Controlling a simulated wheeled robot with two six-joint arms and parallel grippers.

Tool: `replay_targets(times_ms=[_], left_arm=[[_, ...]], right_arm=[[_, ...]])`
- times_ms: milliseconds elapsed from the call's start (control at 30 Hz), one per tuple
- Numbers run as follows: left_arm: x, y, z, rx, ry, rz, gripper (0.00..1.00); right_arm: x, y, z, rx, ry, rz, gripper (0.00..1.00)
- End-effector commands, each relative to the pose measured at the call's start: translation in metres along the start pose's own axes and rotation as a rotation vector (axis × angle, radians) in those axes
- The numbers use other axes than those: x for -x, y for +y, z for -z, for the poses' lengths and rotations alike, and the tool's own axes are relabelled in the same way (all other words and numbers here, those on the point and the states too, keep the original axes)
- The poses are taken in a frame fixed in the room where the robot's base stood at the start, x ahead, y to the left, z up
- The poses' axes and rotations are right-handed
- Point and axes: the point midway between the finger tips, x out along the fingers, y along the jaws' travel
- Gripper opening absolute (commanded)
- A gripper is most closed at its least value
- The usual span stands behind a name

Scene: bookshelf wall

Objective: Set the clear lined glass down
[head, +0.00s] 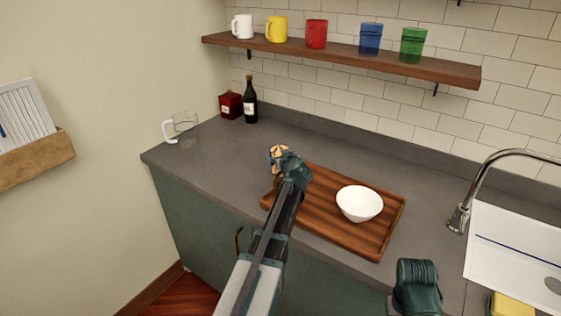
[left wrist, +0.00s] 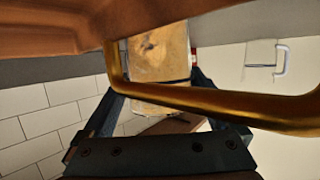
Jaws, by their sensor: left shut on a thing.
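My left gripper (head: 279,156) is over the left end of the wooden tray and shut on a small tan thing (head: 274,150), mostly hidden by the jaw. In the left wrist view the tan thing (left wrist: 160,65) shows between the fingers, with a mottled, wood-like face. I cannot tell whether it is the clear lined glass, or whether it touches the tray. A clear glass mug (head: 184,126) with a white handle stands at the counter's left end, apart from my gripper. A dark green part of mine (head: 416,285) shows at bottom right; its jaws cannot be made out.
The wooden tray (head: 320,210) holds a white bowl (head: 360,203) to the right of my gripper. A dark bottle (head: 250,102) and red box (head: 231,105) stand at the back. The counter (head: 222,152) left of the tray is clear. A brass bar (left wrist: 215,105) crosses the left wrist view.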

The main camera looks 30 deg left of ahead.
Motion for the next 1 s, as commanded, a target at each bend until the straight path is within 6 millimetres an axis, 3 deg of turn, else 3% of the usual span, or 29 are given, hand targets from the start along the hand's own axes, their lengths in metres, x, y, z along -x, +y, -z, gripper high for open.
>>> replay_targets(times_ms=[300, 333, 700, 1000], left_arm=[[-0.001, 0.0, -0.003, 0.0, 0.001, 0.0, 0.15], [-0.001, 0.0, -0.002, 0.0, 0.0, 0.0, 0.98], [0.004, 0.0, 0.004, 0.0, 0.0, 0.0, 1.0], [0.066, -0.001, 0.004, -0.002, 0.0, -0.003, 1.0]], right_arm=[[-0.003, 0.0, 0.0, 0.0, 0.0, 0.0, 0.45], [-0.002, 0.0, 0.0, 0.0, 0.0, 0.0, 0.45], [0.005, 0.001, 0.0, 0.0, 0.0, 0.0, 0.45], [0.026, 0.002, -0.002, 0.0, 0.0, 0.0, 0.45]])
